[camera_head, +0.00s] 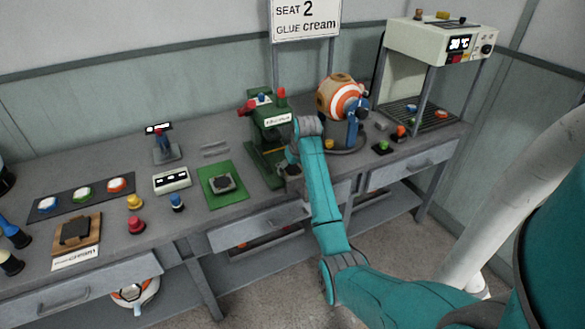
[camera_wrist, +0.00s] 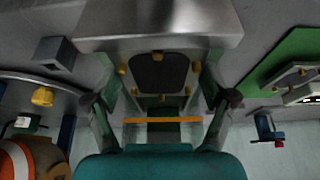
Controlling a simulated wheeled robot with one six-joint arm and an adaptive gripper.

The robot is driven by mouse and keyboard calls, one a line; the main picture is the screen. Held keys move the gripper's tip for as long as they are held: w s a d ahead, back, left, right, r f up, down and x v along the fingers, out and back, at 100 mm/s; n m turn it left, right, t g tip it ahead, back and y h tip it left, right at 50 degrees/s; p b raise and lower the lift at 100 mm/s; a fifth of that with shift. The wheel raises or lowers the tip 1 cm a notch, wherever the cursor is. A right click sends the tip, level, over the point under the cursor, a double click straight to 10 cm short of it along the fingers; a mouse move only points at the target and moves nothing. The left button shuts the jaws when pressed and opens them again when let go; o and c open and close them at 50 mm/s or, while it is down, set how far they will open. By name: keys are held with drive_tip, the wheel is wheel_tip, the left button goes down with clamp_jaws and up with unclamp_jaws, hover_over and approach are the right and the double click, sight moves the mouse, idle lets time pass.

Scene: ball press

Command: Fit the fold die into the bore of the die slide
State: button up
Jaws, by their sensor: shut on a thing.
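My gripper (camera_wrist: 160,76) is shut on a dark block with rounded corners, which I take to be the fold die (camera_wrist: 160,72). Small yellow parts sit around it in the wrist view. In the head view my gripper (camera_head: 292,170) is at the front foot of the green press (camera_head: 268,125), and my arm hides much of it. A pale grey metal piece (camera_wrist: 160,28), perhaps the die slide, lies beside the die, towards the top of the wrist view. The bore cannot be made out, and I cannot tell whether the die is above it or in it.
A green mat (camera_head: 210,173) with a dark-topped part is left of the press. A striped orange-and-white ball (camera_head: 343,97) on a round stand is close on the right. Small blocks and a white machine (camera_head: 440,45) stand farther right. The bench's front edge is close.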

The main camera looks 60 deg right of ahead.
drive_tip(key=shift+f, duration=1.1)
drive_tip(key=o, duration=1.2)
drive_tip(key=v, duration=1.2)
